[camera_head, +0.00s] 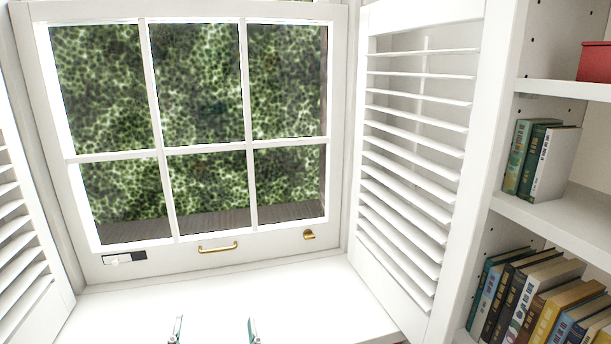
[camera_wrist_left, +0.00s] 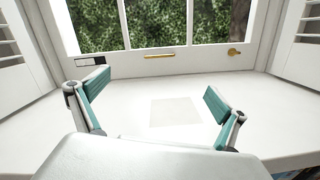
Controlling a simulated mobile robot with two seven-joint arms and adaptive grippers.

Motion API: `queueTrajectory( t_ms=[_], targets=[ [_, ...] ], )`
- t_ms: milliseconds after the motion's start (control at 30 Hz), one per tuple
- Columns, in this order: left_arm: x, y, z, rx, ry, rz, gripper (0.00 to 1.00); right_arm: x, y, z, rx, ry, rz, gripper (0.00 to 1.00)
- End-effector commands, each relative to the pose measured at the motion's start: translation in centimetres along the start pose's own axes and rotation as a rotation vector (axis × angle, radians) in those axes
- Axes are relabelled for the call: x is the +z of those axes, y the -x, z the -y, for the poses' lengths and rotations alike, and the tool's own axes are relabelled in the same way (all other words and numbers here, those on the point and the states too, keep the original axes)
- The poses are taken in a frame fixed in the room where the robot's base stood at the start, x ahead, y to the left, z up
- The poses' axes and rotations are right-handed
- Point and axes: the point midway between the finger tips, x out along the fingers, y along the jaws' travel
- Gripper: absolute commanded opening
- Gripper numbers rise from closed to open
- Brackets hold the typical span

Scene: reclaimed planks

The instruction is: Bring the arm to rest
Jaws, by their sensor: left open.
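My left gripper (camera_head: 213,330) shows at the bottom edge of the head view, only its two fingertips in sight. In the left wrist view the gripper (camera_wrist_left: 153,95) is open, its teal-padded fingers wide apart with nothing between them. It is over the white window sill (camera_wrist_left: 185,85), apart from the window. A faint pale square (camera_wrist_left: 175,111) shows on the sill between the fingers. My right gripper is in neither view.
Louvred shutters (camera_head: 415,160) stand at both sides. A bookshelf (camera_head: 560,210) with books (camera_head: 540,160) and a red box (camera_head: 594,62) is at right. The sill is clear.

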Motion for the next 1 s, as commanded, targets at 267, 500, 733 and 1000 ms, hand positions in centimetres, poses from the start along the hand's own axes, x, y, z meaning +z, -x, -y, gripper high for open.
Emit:
queueTrajectory(
  t_ms=[267,500,733,1000],
  targets=[
    [2.4,6.2,-0.2,-0.102,-0.801,0.225,0.99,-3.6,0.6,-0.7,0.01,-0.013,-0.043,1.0],
    [-2.5,15.6,1.9,-0.328,-1.726,0.457,0.99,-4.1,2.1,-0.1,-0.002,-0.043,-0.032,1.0],
    [-11.7,25.9,-0.2,-0.66,-2.521,0.739,0.99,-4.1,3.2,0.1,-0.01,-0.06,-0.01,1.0],
    [-16.4,30.9,-3.5,-0.866,-2.858,0.921,0.99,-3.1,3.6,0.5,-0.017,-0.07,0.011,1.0]
  ],
)
